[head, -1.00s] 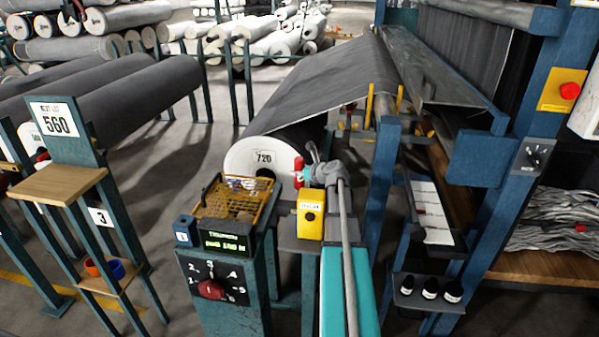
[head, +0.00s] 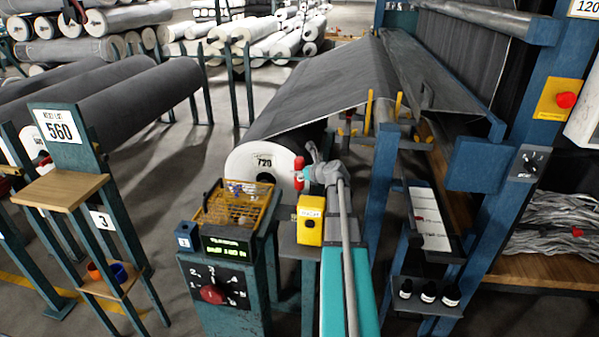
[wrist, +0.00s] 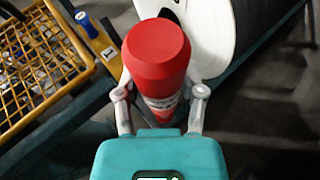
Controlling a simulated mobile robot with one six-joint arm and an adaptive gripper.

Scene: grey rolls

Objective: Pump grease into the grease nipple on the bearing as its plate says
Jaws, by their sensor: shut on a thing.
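My gripper (wrist: 161,95) is shut on a red cylinder (wrist: 157,48) with a broad flat end and a pale printed band lower down. In the head view the red cylinder (head: 299,174) stands roughly upright at my gripper (head: 309,166), in front of the white end of a dark roll marked 720 (head: 264,163).
A yellow wire basket (head: 232,203) stands left of my arm, above a dial panel with a red knob (head: 212,293). A yellow box (head: 310,220) sits close below my gripper. Blue machine posts (head: 384,190) and a tray with small dark bottles (head: 428,292) are on the right.

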